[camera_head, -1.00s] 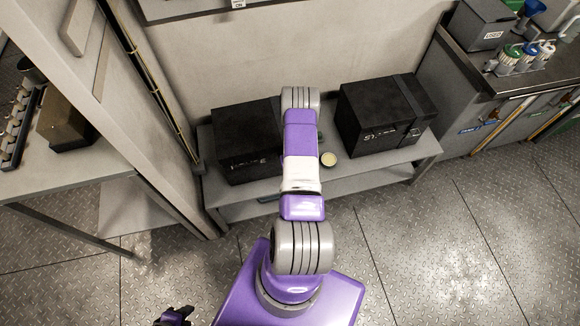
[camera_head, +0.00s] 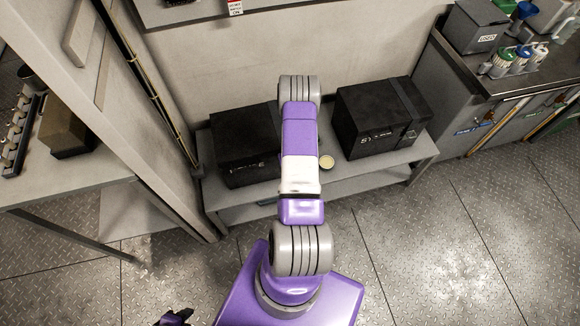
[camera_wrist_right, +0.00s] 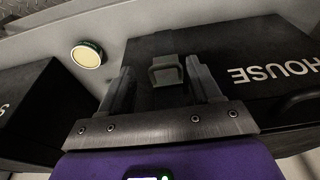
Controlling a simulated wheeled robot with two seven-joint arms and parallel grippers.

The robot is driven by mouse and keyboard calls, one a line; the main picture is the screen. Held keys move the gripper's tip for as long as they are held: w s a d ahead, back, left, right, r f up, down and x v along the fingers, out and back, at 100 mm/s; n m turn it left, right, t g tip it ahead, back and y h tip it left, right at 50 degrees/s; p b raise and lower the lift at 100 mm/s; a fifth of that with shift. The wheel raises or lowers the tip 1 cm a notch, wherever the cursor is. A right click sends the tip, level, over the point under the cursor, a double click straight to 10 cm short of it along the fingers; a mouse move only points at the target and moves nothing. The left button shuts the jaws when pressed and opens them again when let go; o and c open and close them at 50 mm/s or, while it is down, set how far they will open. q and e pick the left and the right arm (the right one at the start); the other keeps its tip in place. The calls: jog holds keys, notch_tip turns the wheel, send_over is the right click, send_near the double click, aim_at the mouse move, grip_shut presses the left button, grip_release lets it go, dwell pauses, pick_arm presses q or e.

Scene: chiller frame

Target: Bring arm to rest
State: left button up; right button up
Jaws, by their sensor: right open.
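My right arm (camera_head: 300,172) runs up the middle of the head view, over the bench between two black cases. Its gripper is hidden there. In the right wrist view my right gripper (camera_wrist_right: 163,72) is open, its two grey fingers apart and nothing held. Behind the fingers is the black case marked HOUSE (camera_wrist_right: 240,65), with a grey latch (camera_wrist_right: 166,70) showing between them. I cannot tell whether the fingers touch it. A dark part of my left gripper (camera_head: 176,317) shows at the bottom left edge of the head view, mostly cut off.
The left black case (camera_head: 243,145) and right black case (camera_head: 383,118) stand on a low grey bench (camera_head: 360,168). A round pale-topped tin (camera_head: 326,162) lies between them. A grey post (camera_head: 150,130) and side table (camera_head: 60,185) are at left, a counter (camera_head: 490,85) at right. The floor is clear at right.

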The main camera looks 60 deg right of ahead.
jog(key=shift+a+r, duration=0.1)
jog(key=shift+r, duration=0.4)
jog(key=w+a+n+y, duration=0.1)
jog(key=w+a, duration=0.2)
jog(key=a, duration=0.4)
jog(key=w+a+r+n+y, duration=0.1)
jog(key=w+a, duration=0.3)
jog(key=a, duration=0.4)
jog(key=w+a+n+y, duration=0.1)
jog(key=w+a, duration=0.2)
jog(key=a, duration=0.4)
jog(key=s+a+r+n+y, duration=0.1)
jog(key=s+a+r+n, duration=0.1)
jog(key=a, duration=0.9)
jog(key=s+a+r+n+g+y, duration=0.1)
jog(key=s+a+r+n+y, duration=0.1)
jog(key=a, duration=0.9)
notch_tip(320, 180, up, 2)
jog(key=shift+s+r, duration=0.1)
jog(key=shift+s, duration=0.65)
